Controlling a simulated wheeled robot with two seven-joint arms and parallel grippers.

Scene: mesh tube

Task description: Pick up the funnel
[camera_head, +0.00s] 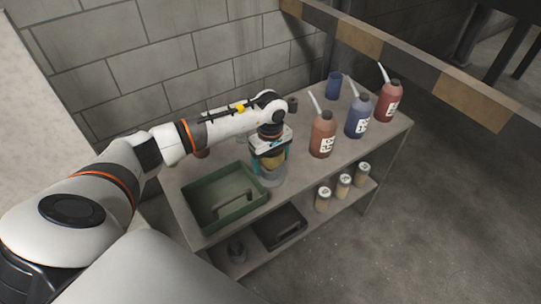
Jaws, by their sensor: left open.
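My left arm reaches in from the left over the table, and its gripper (269,164) points down just right of the green tray. The jaws are open, with a teal finger on each side. A yellowish-tan piece (271,164), which may be the funnel, shows between and below the fingers. It sits above a grey round base (273,180). The gripper hides its upper part, and I cannot tell whether the fingers touch it. My right gripper is not in view.
The green tray (191,211) is at the table's front left. A brown-red bottle (322,138), a blue bottle (358,121), a red bottle (388,104) and a blue cup (334,85) stand to the right and back. Several jars and a dark tray (281,232) are on the lower shelf.

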